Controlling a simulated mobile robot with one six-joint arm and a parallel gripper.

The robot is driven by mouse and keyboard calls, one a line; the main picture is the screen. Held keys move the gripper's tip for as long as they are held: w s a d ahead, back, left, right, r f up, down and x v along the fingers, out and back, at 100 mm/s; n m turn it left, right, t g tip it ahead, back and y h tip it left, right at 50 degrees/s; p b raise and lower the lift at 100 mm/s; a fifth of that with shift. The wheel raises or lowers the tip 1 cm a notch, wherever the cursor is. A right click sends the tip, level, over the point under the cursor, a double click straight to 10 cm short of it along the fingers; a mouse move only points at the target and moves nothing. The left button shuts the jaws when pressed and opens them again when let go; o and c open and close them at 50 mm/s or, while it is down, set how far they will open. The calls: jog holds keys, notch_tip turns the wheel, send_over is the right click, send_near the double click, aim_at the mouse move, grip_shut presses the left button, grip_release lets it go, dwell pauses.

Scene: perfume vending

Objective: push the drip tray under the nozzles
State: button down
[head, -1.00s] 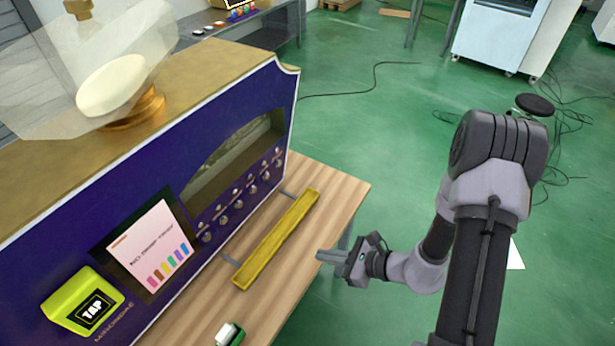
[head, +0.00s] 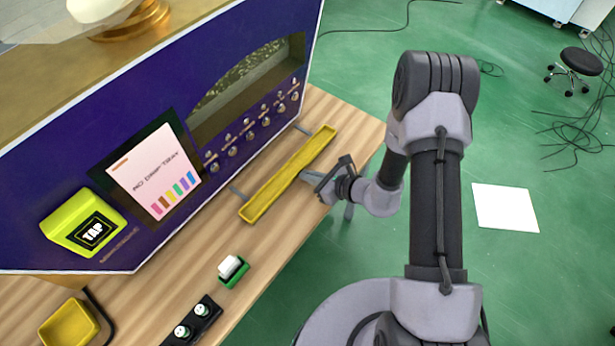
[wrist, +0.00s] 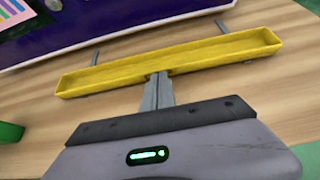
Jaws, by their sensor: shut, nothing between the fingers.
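The yellow drip tray (head: 288,174) is a long shallow trough on the wooden counter, in front of the purple machine and out from its row of nozzles (head: 248,136). Two grey rails (head: 238,193) run between it and the machine. My gripper (head: 306,176) is shut and empty, its tips at the middle of the tray's outer long side. In the wrist view the fingertips (wrist: 159,76) meet the near wall of the tray (wrist: 110,77); they look to be touching it. The machine's screen (head: 154,172) seems to read "NO DRIP TRAY".
A yellow-green TAP reader (head: 84,222) is on the machine's front. A green holder with a white block (head: 232,270), a black holder with small white items (head: 194,320) and a yellow bin (head: 68,323) lie toward the lower left. Bare counter surrounds the tray.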

aim_at(292, 170)
jog(key=shift+w+a, duration=0.15)
jog(key=shift+a, duration=0.05)
jog(key=w+a, duration=0.1)
jog(key=a, duration=0.1)
jog(key=w+a, duration=0.4)
jog(key=shift+w+a, duration=0.1)
jog(key=shift+a, duration=0.2)
jog(key=shift+w+a, duration=0.2)
jog(key=shift+a, duration=0.05)
jog(key=shift+r, duration=0.15)
jog(key=shift+w, duration=0.1)
jog(key=shift+d, duration=0.1)
